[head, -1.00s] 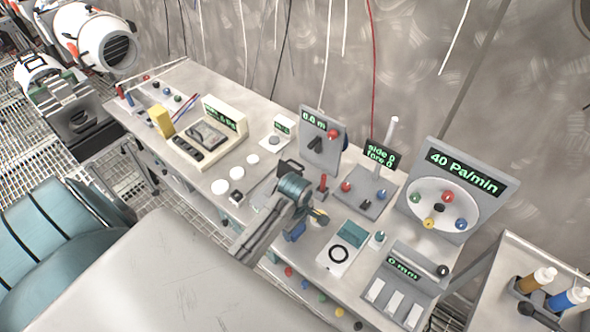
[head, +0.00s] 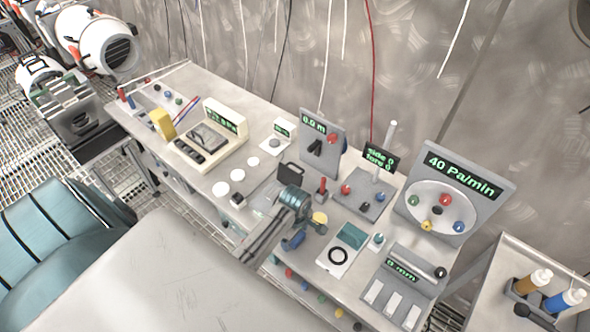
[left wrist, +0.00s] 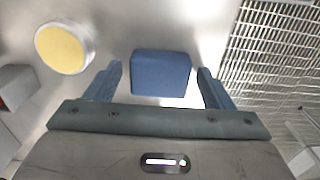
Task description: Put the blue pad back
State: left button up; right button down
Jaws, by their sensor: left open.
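The blue pad (left wrist: 160,73) shows in the left wrist view as a dark blue block with rounded edges, on a pale surface. It lies between the two blue fingers of my left gripper (left wrist: 160,84), with a gap on each side. The gripper is open and holds nothing. In the head view my left gripper (head: 293,240) points down at the front edge of the bench, and I cannot clearly tell the pad from the blue fingers there. A round yellow pad (head: 320,218) lies close by; it also shows in the left wrist view (left wrist: 63,48). My right gripper is not in view.
The bench (head: 213,205) carries several instruments. A grey dial board (head: 440,190) is to the right. Grating floor lies beyond the bench edge.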

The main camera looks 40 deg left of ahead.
pick_arm(q)
jog(key=shift+r, duration=0.1)
jog(key=shift+r, duration=0.25)
notch_tip(320, 180, up, 12)
jog(key=b, duration=0.2)
jog(key=shift+f+b, duration=0.2)
jog(key=shift+b, duration=0.2)
